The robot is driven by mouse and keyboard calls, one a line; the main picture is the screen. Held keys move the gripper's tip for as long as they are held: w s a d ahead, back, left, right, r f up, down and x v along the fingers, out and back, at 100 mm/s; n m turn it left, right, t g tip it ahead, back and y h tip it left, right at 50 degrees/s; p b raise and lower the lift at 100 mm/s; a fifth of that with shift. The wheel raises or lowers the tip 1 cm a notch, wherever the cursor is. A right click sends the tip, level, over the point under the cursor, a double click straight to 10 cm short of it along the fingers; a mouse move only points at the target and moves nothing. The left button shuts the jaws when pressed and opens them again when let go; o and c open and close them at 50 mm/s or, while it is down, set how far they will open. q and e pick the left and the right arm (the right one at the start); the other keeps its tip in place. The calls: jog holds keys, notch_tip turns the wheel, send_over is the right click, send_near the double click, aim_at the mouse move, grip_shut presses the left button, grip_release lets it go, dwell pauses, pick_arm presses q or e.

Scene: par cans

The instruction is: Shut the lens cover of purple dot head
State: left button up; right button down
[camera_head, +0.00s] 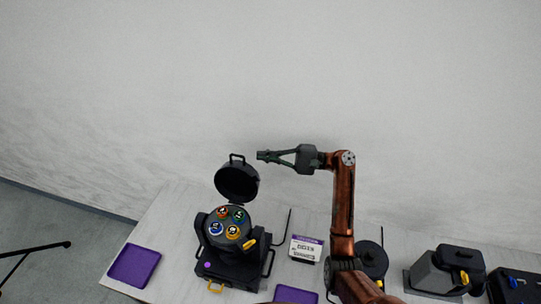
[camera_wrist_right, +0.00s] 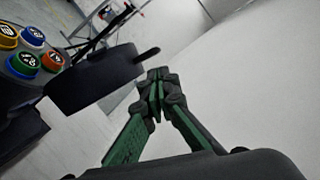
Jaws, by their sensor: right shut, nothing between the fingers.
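The purple dot head (camera_head: 228,240) is a dark lamp on the table's left part, with a purple dot on its base and several coloured round lenses facing up. Its round black lens cover (camera_head: 237,184) stands open, tilted up at the far side, with a small handle on its top edge. In the right wrist view the cover (camera_wrist_right: 95,80) is beside the coloured lenses (camera_wrist_right: 32,50). My right gripper (camera_head: 260,156) is shut and empty, just right of and slightly above the cover's handle; a small gap shows. The fingers also show shut in the wrist view (camera_wrist_right: 155,85). My left gripper is out of view.
A purple tray (camera_head: 134,266) lies at the table's left end, another purple tray (camera_head: 296,294) at the front edge. A white and purple label card (camera_head: 306,248) stands right of the head. Other dark lamps (camera_head: 448,271) stand further right. A wall is behind.

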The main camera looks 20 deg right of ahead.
jog(key=p+x, duration=0.1)
jog(key=x, duration=0.5)
